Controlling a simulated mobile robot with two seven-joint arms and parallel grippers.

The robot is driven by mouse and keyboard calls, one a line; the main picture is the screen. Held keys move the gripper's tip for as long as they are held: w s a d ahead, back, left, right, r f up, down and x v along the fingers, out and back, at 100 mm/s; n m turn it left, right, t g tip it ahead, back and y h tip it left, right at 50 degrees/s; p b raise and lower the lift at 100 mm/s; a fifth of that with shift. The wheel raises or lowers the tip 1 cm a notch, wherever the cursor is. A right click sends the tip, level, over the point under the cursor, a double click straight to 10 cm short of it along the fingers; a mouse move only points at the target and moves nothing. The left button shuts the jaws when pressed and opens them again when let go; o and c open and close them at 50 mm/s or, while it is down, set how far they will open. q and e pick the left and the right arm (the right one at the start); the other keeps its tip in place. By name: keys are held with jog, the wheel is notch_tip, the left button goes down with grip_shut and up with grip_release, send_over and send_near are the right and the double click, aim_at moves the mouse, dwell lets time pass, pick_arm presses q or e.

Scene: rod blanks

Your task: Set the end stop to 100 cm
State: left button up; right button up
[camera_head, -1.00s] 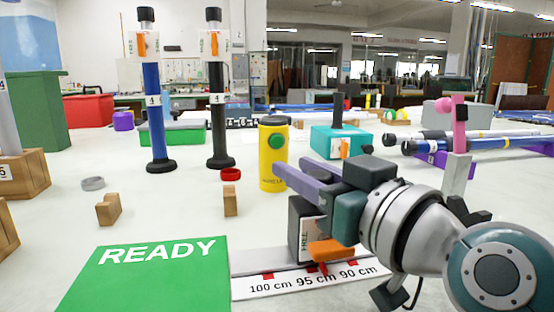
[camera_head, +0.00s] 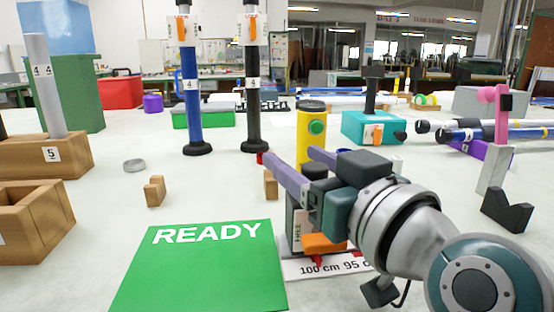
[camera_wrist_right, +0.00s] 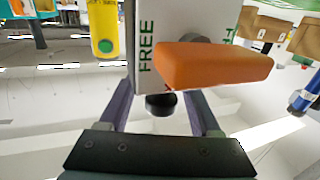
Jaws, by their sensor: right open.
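The end stop (camera_head: 297,232) is a dark block with a pale face marked FREE and an orange lever (camera_head: 325,243). It stands at the left end of the white scale (camera_head: 295,270), with a red pointer by the 100 cm mark. In the right wrist view its face (camera_wrist_right: 150,20) fills the top, and the orange lever (camera_wrist_right: 213,66) lies sideways, partly covering a second label. My right gripper (camera_head: 290,157) is open at the end stop. Its two purple fingers are on either side of a dark knob (camera_wrist_right: 161,104); I cannot tell whether they touch it. My left gripper is out of view.
A green READY mat (camera_head: 200,270) lies just left of the scale. A yellow post with a green button (camera_head: 311,135) stands behind my right gripper. Small wooden blocks (camera_head: 154,191), upright blue (camera_head: 191,90) and black rods (camera_head: 253,100), and a wooden holder (camera_head: 40,225) stand to the left.

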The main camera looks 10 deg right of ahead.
jog(key=shift+s+d, duration=0.15)
jog(key=shift+s, duration=0.3)
jog(key=p+v, duration=0.2)
jog(key=v, duration=0.7)
jog(key=shift+r, duration=0.15)
